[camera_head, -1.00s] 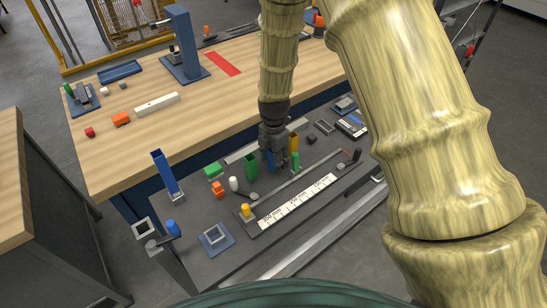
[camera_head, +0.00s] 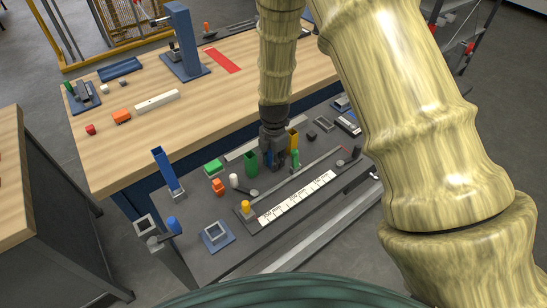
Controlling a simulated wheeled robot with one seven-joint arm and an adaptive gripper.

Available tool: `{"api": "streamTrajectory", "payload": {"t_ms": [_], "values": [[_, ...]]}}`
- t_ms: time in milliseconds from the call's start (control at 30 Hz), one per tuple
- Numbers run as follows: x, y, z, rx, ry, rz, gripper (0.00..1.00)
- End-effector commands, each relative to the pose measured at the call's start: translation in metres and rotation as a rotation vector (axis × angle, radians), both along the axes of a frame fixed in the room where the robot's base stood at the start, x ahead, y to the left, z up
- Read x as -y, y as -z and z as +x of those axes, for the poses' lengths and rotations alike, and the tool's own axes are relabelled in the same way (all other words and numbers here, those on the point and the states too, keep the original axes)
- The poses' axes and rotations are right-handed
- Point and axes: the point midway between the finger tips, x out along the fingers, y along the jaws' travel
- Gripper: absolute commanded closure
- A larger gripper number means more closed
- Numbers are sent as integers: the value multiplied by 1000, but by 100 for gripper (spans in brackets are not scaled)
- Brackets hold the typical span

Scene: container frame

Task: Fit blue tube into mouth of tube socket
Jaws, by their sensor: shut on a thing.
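My gripper (camera_head: 275,160) points down over the dark worktop, shut on a blue tube (camera_head: 267,158). Only a small part of the tube shows between and beside the dark fingers. It is between a green tube (camera_head: 251,163) and a yellow tube (camera_head: 292,139). I cannot tell whether its lower end touches the worktop. A tube socket, a grey square frame with an open mouth on a blue plate (camera_head: 216,235), sits at the front left of the worktop, well apart from my gripper. Its mouth looks empty.
A tall blue channel (camera_head: 166,170) stands at the worktop's left. A green block (camera_head: 212,167), an orange piece (camera_head: 218,186) and a white cylinder (camera_head: 233,181) lie between. The wooden table (camera_head: 130,145) is behind.

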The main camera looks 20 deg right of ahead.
Motion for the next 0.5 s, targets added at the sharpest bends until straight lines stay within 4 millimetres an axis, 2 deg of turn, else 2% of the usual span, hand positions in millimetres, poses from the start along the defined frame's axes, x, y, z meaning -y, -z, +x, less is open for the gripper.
{"api": "streamTrajectory", "payload": {"t_ms": [267, 500], "values": [[0, -6, 1, 2, 0, 1, 98], [0, -31, 1, 3, 0, 0, 98]]}}
